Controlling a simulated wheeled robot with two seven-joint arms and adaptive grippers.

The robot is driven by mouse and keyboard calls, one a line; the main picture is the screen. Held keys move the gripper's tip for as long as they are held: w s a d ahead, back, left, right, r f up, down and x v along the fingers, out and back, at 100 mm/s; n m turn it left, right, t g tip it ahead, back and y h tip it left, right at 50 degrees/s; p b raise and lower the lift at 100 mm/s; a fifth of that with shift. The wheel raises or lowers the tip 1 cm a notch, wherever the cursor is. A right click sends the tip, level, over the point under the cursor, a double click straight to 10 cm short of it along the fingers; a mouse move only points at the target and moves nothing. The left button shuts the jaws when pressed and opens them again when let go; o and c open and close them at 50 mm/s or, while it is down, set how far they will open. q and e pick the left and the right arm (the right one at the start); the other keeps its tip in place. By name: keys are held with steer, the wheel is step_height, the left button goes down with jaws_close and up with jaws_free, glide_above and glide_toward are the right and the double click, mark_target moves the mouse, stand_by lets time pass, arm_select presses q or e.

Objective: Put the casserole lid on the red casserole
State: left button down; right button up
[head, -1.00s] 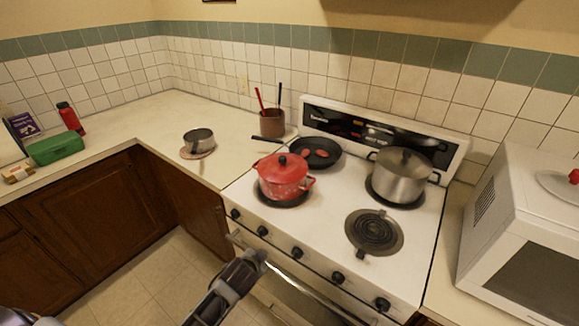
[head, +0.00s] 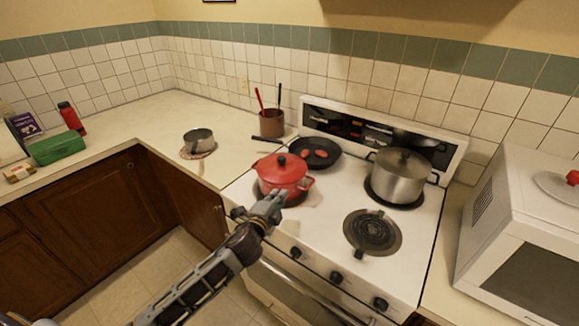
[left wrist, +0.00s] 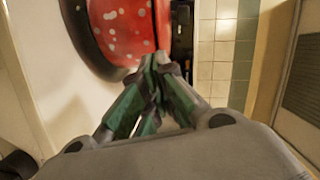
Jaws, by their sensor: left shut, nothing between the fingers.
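The red casserole (head: 281,184) stands on the front left burner. My left gripper (head: 275,198) is shut and empty, just in front of the casserole near the stove's front edge. In the left wrist view the shut fingertips (left wrist: 160,62) are beside the speckled red casserole side (left wrist: 125,30); I cannot tell whether they touch it. My right gripper is not in view.
A steel pot (head: 398,180) and a black pan (head: 318,152) stand on other burners; the front right burner (head: 372,230) is bare. A clear lid with a red knob (head: 558,187) lies on the white microwave (head: 500,215). A small saucepan (head: 198,140) stands on the left counter.

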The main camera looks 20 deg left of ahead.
mark_target(289, 171)
arm_select(q)
steer(key=r+m, duration=0.1)
steer(key=w+d+r+m+h, duration=0.1)
steer(key=m+t+h, duration=0.1)
steer(key=m, duration=0.1)
steer(key=shift+w+d+r, duration=0.4)
steer(key=shift+w, duration=0.15)
steer(key=shift+w+d+p, duration=0.3)
steer(key=shift+w, duration=1.25)
steer(key=shift+w+d+p, duration=0.25)
steer(key=shift+w+d, duration=0.05)
steer(key=shift+w, duration=1.25)
steer(key=shift+w+d+p, duration=0.3)
steer(key=shift+w, duration=1.25)
steer(key=shift+w+a, duration=0.2)
steer(key=shift+w, duration=0.05)
steer(key=shift+w+a+p, duration=0.25)
steer(key=shift+w+a, duration=0.1)
steer(key=shift+a, duration=0.4)
steer(key=shift+w+a+p, duration=0.2)
steer(key=shift+w+a, duration=0.1)
steer(key=shift+a, duration=0.55)
